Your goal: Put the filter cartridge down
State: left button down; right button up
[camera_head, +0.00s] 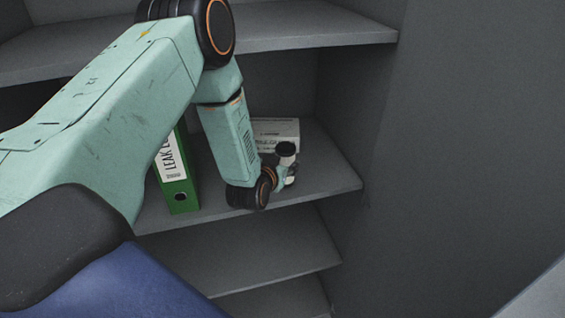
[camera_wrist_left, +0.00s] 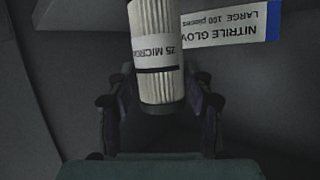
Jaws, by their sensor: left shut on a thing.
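The filter cartridge (camera_wrist_left: 158,75) is a pale pleated cylinder with a dark end cap and a white label reading "25 MICRO". In the left wrist view it stands between the two fingers of my left gripper (camera_wrist_left: 160,108), which is shut on it. In the head view the cartridge (camera_head: 287,150) shows only its dark cap and a little of its side, at the far end of my left arm, over the middle shelf (camera_head: 329,184). The arm and wrist hide part of it. I cannot tell whether its base touches the shelf. My right gripper is not in view.
A white box of nitrile gloves (camera_head: 276,131) sits behind the cartridge; it also shows in the left wrist view (camera_wrist_left: 222,26). A green binder (camera_head: 180,190) stands left of my wrist. Another shelf (camera_head: 290,25) lies above, and more shelves are below. A grey side wall closes the right.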

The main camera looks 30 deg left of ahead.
pick_arm(q)
jog(key=shift+w+a+f, duration=0.2)
jog(key=shift+a, duration=0.1)
jog(key=c, duration=1)
grip_release()
jog(key=shift+f, duration=0.1)
jog(key=o, duration=0.5)
jog(key=shift+s+d+r, duration=0.2)
jog(key=shift+d+r, duration=0.1)
jog(key=shift+w+a+f, duration=0.15)
jog(key=shift+a+f, duration=0.05)
jog(key=shift+a, duration=0.05)
jog(key=v, duration=1.1)
jog(key=s+d+f+m+g+h, duration=0.1)
jog(key=s+d+f+g+h, duration=0.2)
jog(key=s+d+f+g, duration=0.65)
jog(key=s+f+g, duration=0.1)
jog(key=s+f, duration=0.1)
jog(key=s, duration=0.4)
jog(key=s+d+f+g, duration=0.1)
jog(key=s+f, duration=0.2)
jog(key=s, duration=0.4)
jog(key=s+d+f+g, duration=0.1)
jog(key=s+f, duration=0.2)
jog(key=s, duration=0.4)
jog(key=shift+s+g, duration=0.15)
jog(key=shift+g, duration=0.2)
